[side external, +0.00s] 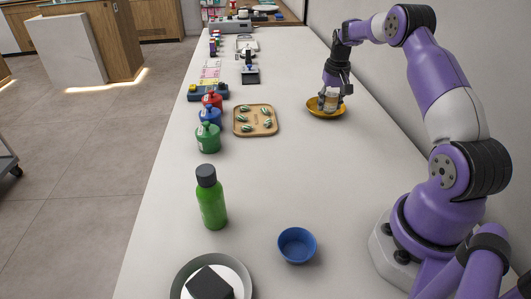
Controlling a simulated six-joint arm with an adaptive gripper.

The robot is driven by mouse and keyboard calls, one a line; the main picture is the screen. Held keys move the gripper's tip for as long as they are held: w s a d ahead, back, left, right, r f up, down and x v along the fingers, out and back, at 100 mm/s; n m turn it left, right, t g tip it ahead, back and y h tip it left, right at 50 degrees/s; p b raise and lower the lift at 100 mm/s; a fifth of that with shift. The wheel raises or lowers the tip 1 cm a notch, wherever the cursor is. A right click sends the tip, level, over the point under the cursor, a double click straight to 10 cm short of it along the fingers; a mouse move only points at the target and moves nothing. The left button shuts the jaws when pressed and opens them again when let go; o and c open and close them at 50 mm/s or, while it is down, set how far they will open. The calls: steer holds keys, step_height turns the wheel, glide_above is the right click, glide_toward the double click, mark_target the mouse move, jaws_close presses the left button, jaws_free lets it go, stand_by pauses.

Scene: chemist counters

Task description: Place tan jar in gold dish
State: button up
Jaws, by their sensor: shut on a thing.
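The gold dish (313,108) sits on the white counter near its right side, in the upper middle of the side external view. My gripper (331,91) points down over the dish. It is shut on the tan jar (329,102), a small upright jar with a pale label and a tan tone. The jar is over the inside of the dish. I cannot tell whether its base touches the dish's floor. The gripper's fingers hide part of the jar's upper end.
A wooden tray (240,131) with several striped green pieces lies left of the dish. Red, blue and green jars (208,139) line the left edge. A green bottle (211,205), a blue bowl (297,262) and a plate (243,276) with a black block stand nearer. Counter between tray and dish is clear.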

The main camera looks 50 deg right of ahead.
steer(key=shift+f, duration=0.45)
steer(key=o, duration=1.2)
steer(key=shift+r, duration=0.1)
